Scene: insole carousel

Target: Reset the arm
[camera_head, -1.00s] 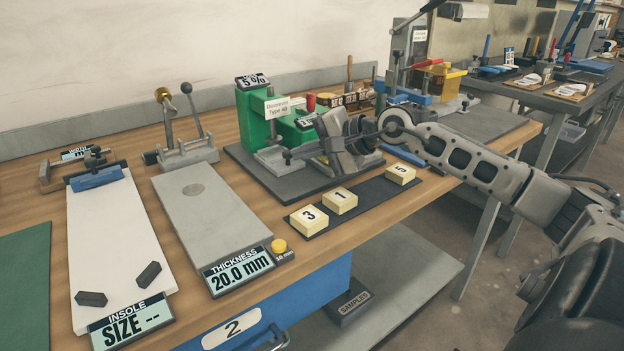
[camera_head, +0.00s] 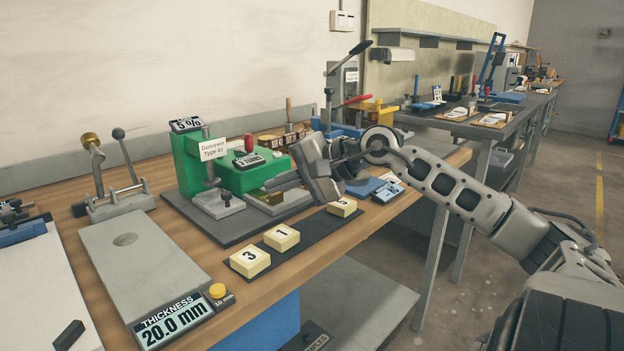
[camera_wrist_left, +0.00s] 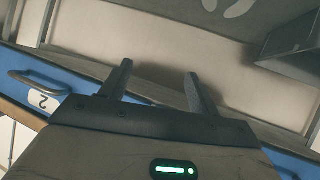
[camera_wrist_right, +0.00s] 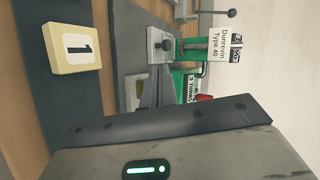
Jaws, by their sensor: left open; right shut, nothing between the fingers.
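My right gripper (camera_head: 270,187) is shut and empty in the head view.
Cream blocks marked 3 (camera_head: 249,261), 1 (camera_head: 281,237) and 5 (camera_head: 342,207) sit on a dark strip at the bench's front edge. A thickness plate with a 20.0 mm display (camera_head: 173,311) lies left. A blue drawer front (camera_wrist_left: 88,92) is below. Open floor lies right.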

